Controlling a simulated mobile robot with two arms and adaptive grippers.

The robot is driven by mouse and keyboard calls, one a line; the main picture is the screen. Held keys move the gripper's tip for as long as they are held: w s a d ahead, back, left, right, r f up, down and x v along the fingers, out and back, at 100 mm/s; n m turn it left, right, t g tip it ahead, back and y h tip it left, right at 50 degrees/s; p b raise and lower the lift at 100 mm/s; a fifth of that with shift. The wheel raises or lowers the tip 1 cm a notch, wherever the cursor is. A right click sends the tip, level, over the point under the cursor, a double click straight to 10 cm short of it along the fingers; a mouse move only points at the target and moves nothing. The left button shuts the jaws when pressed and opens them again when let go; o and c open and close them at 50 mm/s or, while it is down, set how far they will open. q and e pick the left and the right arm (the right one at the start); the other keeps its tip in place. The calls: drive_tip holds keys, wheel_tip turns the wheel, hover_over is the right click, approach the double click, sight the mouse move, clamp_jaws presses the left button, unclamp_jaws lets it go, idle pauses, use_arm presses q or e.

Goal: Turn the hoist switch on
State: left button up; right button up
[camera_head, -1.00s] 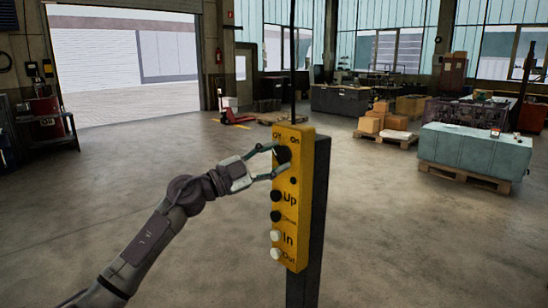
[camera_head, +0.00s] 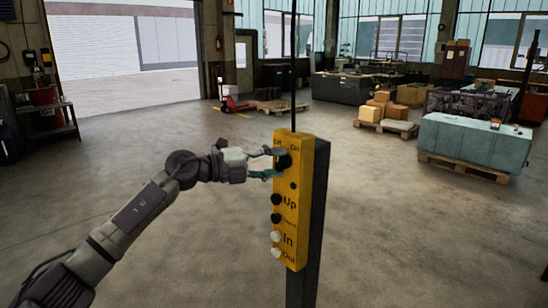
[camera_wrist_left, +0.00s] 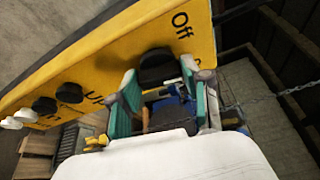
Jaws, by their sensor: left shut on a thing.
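The yellow hoist control box (camera_head: 307,215) stands upright on a dark post in the middle of the head view. Near its top is a black rotary switch (camera_head: 285,161), between the "Off" and "On" labels. My left gripper (camera_head: 279,162) reaches it from the left and is shut on the switch knob. The left wrist view shows the black knob (camera_wrist_left: 157,68) between the two teal fingers (camera_wrist_left: 160,94), beside the "Off" label. The "On" label is mostly hidden there. The knob's exact pointing direction cannot be told. My right gripper is not in view.
Below the switch are black Up and lower buttons (camera_head: 276,209) and white In and Out buttons (camera_head: 276,245). A thin dark cable or rod (camera_head: 293,80) rises from the box. A pallet with a teal-covered load (camera_head: 475,143) stands at the right. The floor around the post is clear.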

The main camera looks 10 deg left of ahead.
use_arm(q)
drive_tip(key=m+y+p, duration=0.1)
drive_tip(key=m, duration=0.2)
drive_tip(key=shift+r, duration=0.15)
drive_tip(key=shift+m+y+p, duration=0.3)
drive_tip(key=shift+m+y, duration=0.6)
drive_tip(key=shift+m, duration=0.2)
drive_tip(key=o, duration=1.2)
drive_tip(key=shift+c, duration=0.2)
drive_tip(key=shift+s, duration=0.1)
drive_tip(key=v, duration=1.1)
drive_tip(key=shift+s+a, duration=0.25)
drive_tip(key=shift+a, duration=0.05)
drive_tip(key=shift+r, duration=0.1)
